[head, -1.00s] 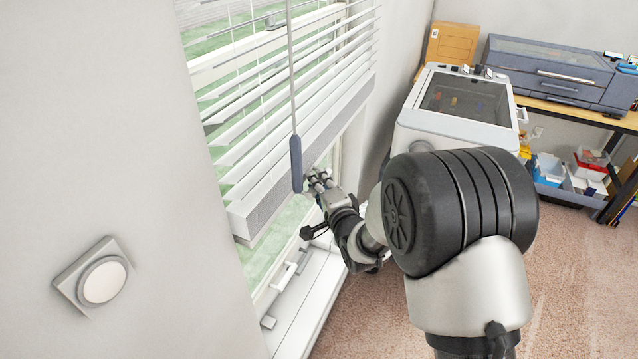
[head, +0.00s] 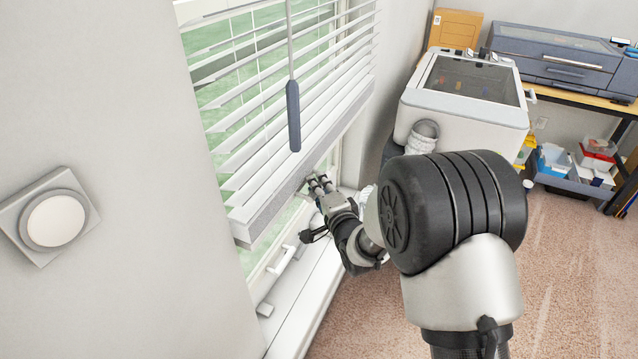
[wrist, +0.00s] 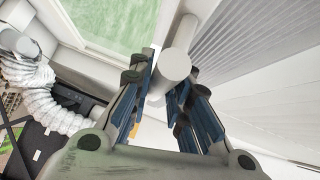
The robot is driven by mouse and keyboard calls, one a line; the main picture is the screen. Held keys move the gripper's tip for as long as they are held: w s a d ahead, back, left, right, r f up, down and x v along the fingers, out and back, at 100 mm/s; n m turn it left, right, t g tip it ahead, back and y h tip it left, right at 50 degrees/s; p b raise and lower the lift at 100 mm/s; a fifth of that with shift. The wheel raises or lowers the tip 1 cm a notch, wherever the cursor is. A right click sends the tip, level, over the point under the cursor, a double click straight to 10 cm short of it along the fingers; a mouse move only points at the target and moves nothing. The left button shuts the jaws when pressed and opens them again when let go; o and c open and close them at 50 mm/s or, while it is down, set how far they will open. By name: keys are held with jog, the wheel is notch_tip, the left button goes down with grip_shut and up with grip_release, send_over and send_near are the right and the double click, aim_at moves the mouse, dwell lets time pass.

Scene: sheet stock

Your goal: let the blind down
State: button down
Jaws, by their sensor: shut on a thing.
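The white slatted blind (head: 275,125) hangs over the window, its slats spaced apart and its bottom rail (head: 268,210) above the sill. Green shows below the rail. A grey tilt wand (head: 293,115) hangs in front of the slats. My gripper (head: 320,184) is at the lower edge of the blind, beside the rail. In the wrist view, my gripper (wrist: 163,82) is shut on a pale round bar (wrist: 175,66) between its blue-padded fingers. The bar looks like a pull handle; where it joins the blind is unclear. A ridged pale surface (wrist: 255,55) lies to its right.
A white window handle (head: 284,260) stands near the sill (head: 292,312). A round wall dial (head: 56,222) is at the left. A white machine (head: 465,100) with a ribbed hose (head: 422,140) stands behind my arm.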

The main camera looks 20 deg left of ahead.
notch_tip(320, 180, down, 39)
jog(key=b, duration=0.9)
jog(key=shift+s+b, duration=0.15)
jog(key=shift+b, duration=0.2)
jog(key=shift+d+f, duration=0.1)
jog(key=shift+f, duration=0.1)
jog(key=c, duration=1.8)
grip_release()
jog(key=o, duration=0.3)
jog(key=shift+r, duration=0.1)
jog(key=v, duration=1.1)
jog(key=shift+s+d+r, duration=0.1)
jog(key=shift+s+d, duration=0.15)
jog(key=shift+s, duration=0.05)
